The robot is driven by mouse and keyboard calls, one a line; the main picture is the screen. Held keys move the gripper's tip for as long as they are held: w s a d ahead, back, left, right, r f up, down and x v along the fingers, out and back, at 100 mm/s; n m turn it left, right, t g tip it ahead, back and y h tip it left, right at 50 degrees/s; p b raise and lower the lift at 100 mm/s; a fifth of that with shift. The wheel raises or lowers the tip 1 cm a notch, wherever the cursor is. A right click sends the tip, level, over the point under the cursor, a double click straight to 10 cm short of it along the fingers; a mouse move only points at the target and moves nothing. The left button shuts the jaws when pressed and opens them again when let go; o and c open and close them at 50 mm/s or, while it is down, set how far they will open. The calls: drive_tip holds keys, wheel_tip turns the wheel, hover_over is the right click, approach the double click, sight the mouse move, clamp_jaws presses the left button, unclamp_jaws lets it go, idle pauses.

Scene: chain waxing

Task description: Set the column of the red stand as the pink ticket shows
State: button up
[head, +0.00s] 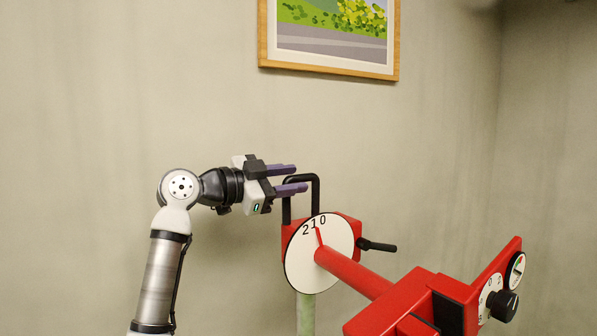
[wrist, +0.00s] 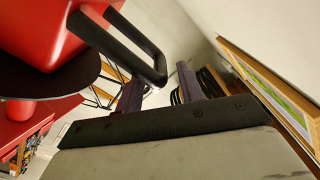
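The red stand (head: 408,304) has a red tube (head: 352,272) running from a white disc (head: 297,272) to its red body. The disc shows 2, 1 and 0 along its top, and a red pointer (head: 319,237) is near the 1 and 0. A black U-shaped handle (head: 301,179) rises from the red block behind the disc, and a black lever (head: 378,246) sticks out right. My gripper (head: 290,178) is open at the handle's top left; the wrist view shows the handle's end (wrist: 158,72) near its fingers, contact unclear. No pink ticket is visible.
A black knob (head: 503,305) and a small round gauge (head: 516,270) are on the stand's right part. A pale green post (head: 305,314) stands below the red block. A framed picture (head: 329,66) hangs on the wall behind. Space above the stand is free.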

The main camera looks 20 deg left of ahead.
drive_tip(key=shift+x, duration=1.2)
clamp_jaws()
